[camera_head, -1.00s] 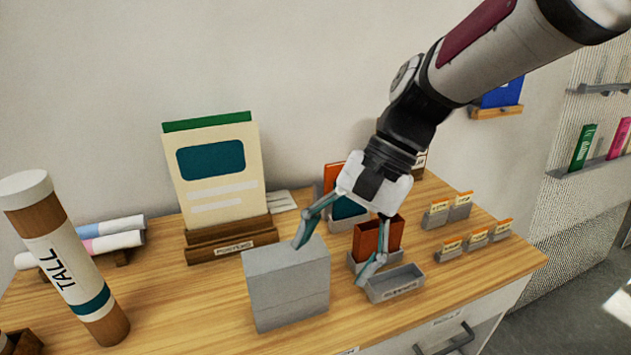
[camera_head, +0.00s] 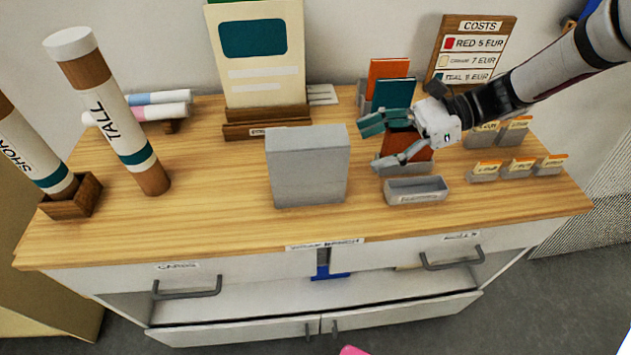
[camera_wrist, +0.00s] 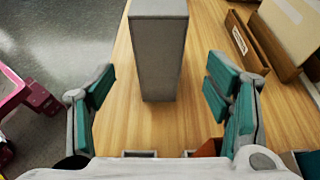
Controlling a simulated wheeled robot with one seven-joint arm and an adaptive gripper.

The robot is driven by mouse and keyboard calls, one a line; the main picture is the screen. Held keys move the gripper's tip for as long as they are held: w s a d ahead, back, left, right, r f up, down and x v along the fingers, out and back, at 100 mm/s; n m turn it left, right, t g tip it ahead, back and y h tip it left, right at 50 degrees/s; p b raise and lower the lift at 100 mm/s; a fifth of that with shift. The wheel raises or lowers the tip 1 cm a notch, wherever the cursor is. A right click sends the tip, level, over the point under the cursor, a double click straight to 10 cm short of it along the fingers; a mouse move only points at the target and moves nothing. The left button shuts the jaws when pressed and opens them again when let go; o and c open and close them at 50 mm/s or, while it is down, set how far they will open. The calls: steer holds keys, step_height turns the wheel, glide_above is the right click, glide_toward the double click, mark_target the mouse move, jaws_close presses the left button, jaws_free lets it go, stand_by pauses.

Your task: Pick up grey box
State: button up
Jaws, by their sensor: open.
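The grey box (camera_head: 307,166) stands upright on the wooden tabletop (camera_head: 225,205), near its middle. In the wrist view the grey box (camera_wrist: 158,55) stands ahead, centred between my two fingers. My gripper (camera_head: 384,140) is open and empty, to the right of the box, with its teal-padded fingers pointing left towards it. In the wrist view my gripper (camera_wrist: 160,97) shows its fingers wide apart, one on each side of the line to the box. The box lies beyond the fingertips and does not appear to be touched.
A small grey tray (camera_head: 416,190) and a holder with red-brown cards (camera_head: 405,148) sit right of the box, close under my gripper. A poster stand (camera_head: 265,115) is behind it. The TALL tube (camera_head: 115,120) stands left. Bare tabletop lies left of the box.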

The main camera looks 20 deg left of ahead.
steer(key=p+x, duration=0.1)
steer(key=x, duration=1.1)
steer(key=shift+s+p, duration=0.2)
steer(key=shift+p, duration=0.1)
jaws_close()
